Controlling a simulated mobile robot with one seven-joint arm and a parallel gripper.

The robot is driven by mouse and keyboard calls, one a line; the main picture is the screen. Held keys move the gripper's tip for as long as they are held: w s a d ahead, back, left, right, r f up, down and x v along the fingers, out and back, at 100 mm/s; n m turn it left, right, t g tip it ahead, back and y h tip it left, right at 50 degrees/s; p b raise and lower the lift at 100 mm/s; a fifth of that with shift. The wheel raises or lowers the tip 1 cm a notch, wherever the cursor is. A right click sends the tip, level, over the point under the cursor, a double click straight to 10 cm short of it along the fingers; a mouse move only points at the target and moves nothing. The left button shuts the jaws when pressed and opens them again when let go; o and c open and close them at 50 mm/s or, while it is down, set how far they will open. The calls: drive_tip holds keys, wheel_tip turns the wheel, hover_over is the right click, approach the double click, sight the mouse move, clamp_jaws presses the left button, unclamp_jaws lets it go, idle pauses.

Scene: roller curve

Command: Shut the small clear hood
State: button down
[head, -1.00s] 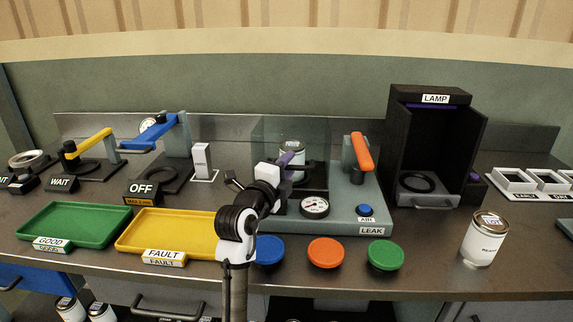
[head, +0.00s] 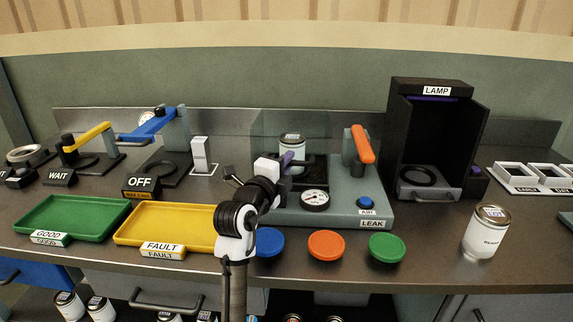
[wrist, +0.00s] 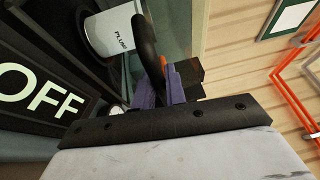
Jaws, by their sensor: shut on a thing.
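The small clear hood (head: 264,128) is a see-through panel shape, hard to make out, standing up at the back of the grey leak station (head: 340,212). A white can (head: 292,143) shows through or just beside it; it also shows in the wrist view (wrist: 108,33). My gripper (head: 287,160) is at the station's left side, in front of the can. In the wrist view its purple fingers (wrist: 160,93) are shut on a dark curved handle (wrist: 146,45), which seems to be the hood's. The arm hides part of the station's left side.
A gauge (head: 315,199), a blue button (head: 365,202) and an orange lever (head: 362,146) sit on the station. The black lamp box (head: 432,90) stands to the right. Yellow (head: 180,222) and green trays lie left. Coloured caps (head: 326,244) line the front edge.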

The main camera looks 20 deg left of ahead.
drive_tip(key=shift+s+d+f+b, duration=0.1)
drive_tip(key=shift+s+f+b, duration=0.1)
drive_tip(key=shift+f+b, duration=0.4)
drive_tip(key=shift+s+f+b, duration=0.15)
drive_tip(key=shift+f+b, duration=0.35)
drive_tip(key=shift+b, duration=0.15)
drive_tip(key=shift+f, duration=0.1)
drive_tip(key=c, duration=1.5)
unclamp_jaws()
drive_tip(key=shift+o, duration=0.2)
drive_tip(key=shift+s, duration=0.1)
drive_tip(key=s+b, duration=0.1)
drive_tip(key=s, duration=0.3)
drive_tip(key=s+a+b, duration=0.1)
drive_tip(key=s, duration=0.4)
drive_tip(key=s+b, duration=0.2)
drive_tip(key=s, duration=0.2)
drive_tip(key=shift+s+a+f, duration=0.25)
drive_tip(key=shift+s+f, duration=0.1)
drive_tip(key=shift+f, duration=0.05)
